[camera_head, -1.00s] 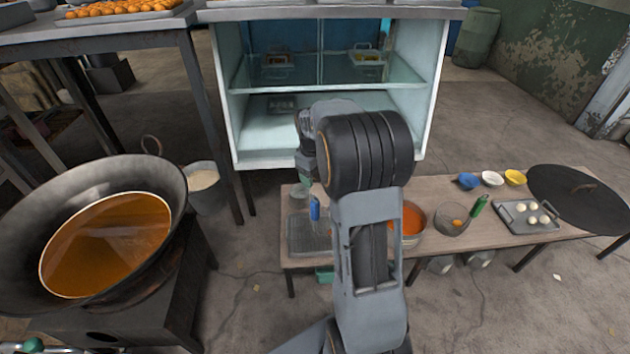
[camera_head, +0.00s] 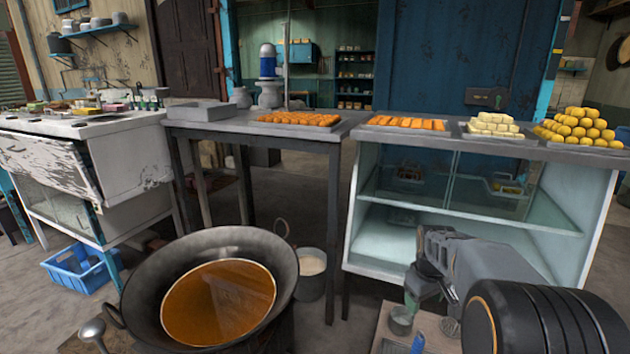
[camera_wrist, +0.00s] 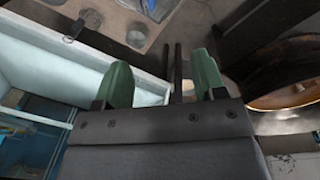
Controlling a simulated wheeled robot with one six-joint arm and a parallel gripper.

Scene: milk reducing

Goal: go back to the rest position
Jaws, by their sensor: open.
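My gripper (camera_wrist: 161,82) shows in the wrist view with two green fingers spread apart and nothing between them. In the head view, my arm stands at the lower right, in front of the glass display case (camera_head: 352,225). The wok also shows at the right of the wrist view (camera_wrist: 262,97).
A low wooden table (camera_head: 438,332) lies under my arm, mostly cut off. A bucket (camera_head: 311,285) stands beside the wok. A grey table (camera_head: 215,127) carries a tray of orange sweets (camera_head: 298,118). A blue crate (camera_head: 82,272) is on the floor at left.

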